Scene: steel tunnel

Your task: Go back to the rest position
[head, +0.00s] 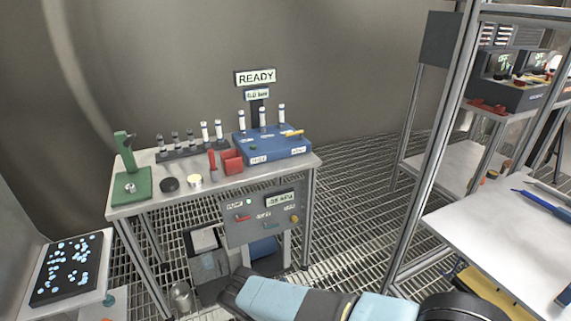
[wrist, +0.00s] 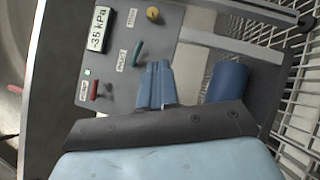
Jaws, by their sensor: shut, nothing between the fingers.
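My gripper (wrist: 158,68) shows in the wrist view as two blue fingers closed together with nothing between them. The fingers point at a grey control panel (wrist: 148,45) with a lit pressure display (wrist: 100,29), a red lever (wrist: 95,90), a teal lever (wrist: 138,52) and a yellow knob (wrist: 152,13). Whether the fingertips touch the panel cannot be told. In the head view my arm reaches in low from the right, in front of the same panel (head: 250,229) under the workbench. The fingers cannot be made out there.
The workbench (head: 130,209) carries a green press (head: 131,185), a red box (head: 231,161) and a blue tube rack (head: 262,146) beneath a READY sign (head: 255,77). A metal frame (head: 428,150) and white table (head: 500,230) stand right. A black speckled tray (head: 67,268) lies left. Grated floor shows between.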

